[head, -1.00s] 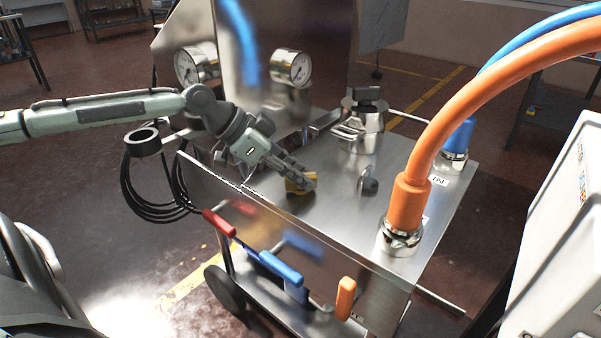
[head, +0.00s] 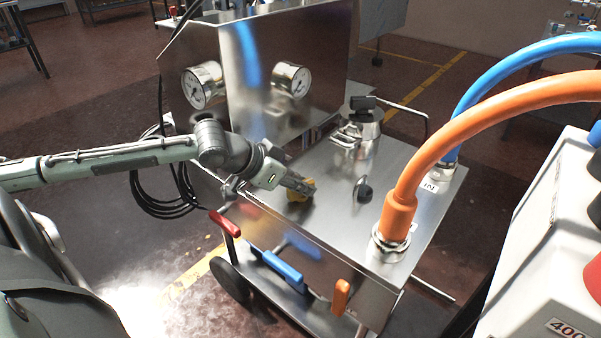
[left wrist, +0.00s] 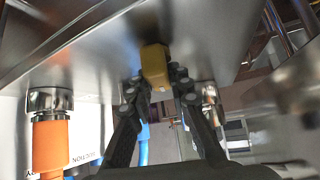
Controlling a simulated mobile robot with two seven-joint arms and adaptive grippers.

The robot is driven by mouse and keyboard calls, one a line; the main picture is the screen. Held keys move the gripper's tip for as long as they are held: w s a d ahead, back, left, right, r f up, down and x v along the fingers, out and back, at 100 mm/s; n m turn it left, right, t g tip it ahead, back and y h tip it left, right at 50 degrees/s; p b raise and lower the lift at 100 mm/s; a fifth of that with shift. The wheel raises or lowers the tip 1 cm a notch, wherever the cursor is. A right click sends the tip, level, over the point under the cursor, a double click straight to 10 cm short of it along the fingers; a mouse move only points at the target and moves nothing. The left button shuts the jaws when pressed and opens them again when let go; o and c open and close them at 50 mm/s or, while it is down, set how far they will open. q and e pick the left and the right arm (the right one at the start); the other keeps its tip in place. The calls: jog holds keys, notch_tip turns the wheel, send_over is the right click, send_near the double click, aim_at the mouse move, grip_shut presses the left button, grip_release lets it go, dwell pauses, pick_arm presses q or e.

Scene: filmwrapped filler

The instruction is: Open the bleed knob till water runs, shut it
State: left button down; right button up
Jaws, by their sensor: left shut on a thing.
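The yellow bleed knob (head: 302,191) sits on the steel top of the cart (head: 325,225), left of a small black knob (head: 363,190). My left gripper (head: 299,186) reaches in from the left, low over the top, and is shut on the yellow knob. In the left wrist view the yellow knob (left wrist: 155,66) shows between the tips of the two dark fingers (left wrist: 158,80). The fingers partly hide it in the head view, so its turn angle cannot be read. I see no running water in either view. My right gripper is not in view.
Two gauges (head: 203,85) are on the upright steel box behind. A lidded steel filler (head: 358,135) stands at the back. An orange hose (head: 397,213) and a blue hose (head: 450,150) rise at the right. Red, blue and orange levers (head: 283,267) line the front.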

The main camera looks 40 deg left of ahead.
pick_arm(q)
jog(key=shift+d+r+n+y, duration=0.2)
jog(key=shift+n+y, duration=0.4)
jog(key=shift+n, duration=0.4)
jog(key=shift+f+n+t+y, duration=0.15)
jog(key=shift+n+t+y, duration=0.15)
jog(key=shift+n+y, duration=0.5)
jog(key=n+y, duration=0.3)
jog(key=n, duration=0.1)
jog(key=shift+f+n, duration=0.1)
jog(key=shift+n, duration=0.3)
jog(key=shift+a+n+g+y, duration=0.1)
jog(key=shift+n+g+y, duration=1)
jog(key=shift+n+y, duration=0.55)
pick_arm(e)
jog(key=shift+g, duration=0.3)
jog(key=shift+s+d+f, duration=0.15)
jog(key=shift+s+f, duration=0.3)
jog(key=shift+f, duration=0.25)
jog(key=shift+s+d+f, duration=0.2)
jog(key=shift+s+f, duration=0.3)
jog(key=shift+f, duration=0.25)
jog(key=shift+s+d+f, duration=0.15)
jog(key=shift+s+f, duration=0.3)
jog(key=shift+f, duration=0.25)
pick_arm(q)
jog(key=shift+n, duration=0.25)
jog(key=c, duration=1.4)
grip_release()
jog(key=shift+a, duration=0.1)
